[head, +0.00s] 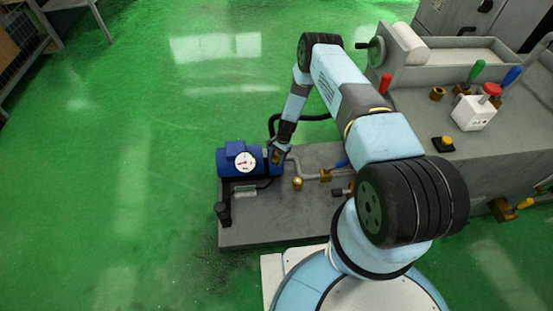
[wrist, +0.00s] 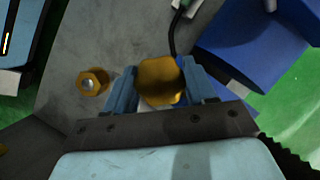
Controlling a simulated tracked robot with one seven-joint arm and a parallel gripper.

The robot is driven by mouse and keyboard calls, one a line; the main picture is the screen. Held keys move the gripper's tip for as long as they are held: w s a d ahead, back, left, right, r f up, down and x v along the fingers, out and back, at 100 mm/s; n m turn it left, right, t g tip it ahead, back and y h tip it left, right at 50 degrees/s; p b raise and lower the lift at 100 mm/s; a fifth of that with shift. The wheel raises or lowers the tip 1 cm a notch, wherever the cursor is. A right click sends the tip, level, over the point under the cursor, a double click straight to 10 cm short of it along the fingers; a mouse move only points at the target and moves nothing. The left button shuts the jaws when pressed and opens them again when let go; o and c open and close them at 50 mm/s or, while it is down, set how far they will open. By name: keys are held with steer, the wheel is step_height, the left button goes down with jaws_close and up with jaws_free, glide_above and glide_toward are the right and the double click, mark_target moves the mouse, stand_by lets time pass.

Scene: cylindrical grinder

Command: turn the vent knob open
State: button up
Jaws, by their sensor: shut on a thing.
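A brass-coloured lobed knob (wrist: 160,80) sits between the two fingers of my gripper (wrist: 161,84) in the wrist view. The light-blue fingers lie against its left and right sides, shut on it. In the head view my gripper (head: 279,150) reaches down to the right end of the blue cylindrical unit (head: 229,166), where a small brass spot shows. The gripper partly hides the knob there. I cannot tell the knob's turn angle.
A brass hex fitting (wrist: 92,82) stands left of the gripper in the wrist view. A white-faced gauge (head: 245,162) is on the blue unit. Pipework (head: 308,177) runs over the grey base (head: 285,226). Green floor is free at left.

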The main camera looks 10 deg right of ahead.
steer(key=n, duration=0.2)
steer(key=n+g+h, duration=0.1)
steer(key=n, duration=0.1)
steer(key=shift+a+n+h, duration=0.15)
steer(key=shift+n+h, duration=1.05)
steer(key=shift+n, duration=1.4)
steer(key=shift+s, duration=0.1)
steer(key=o, duration=1)
steer(key=v, duration=1.3)
steer(key=shift+w+r, duration=0.25)
steer(key=shift+w, duration=0.15)
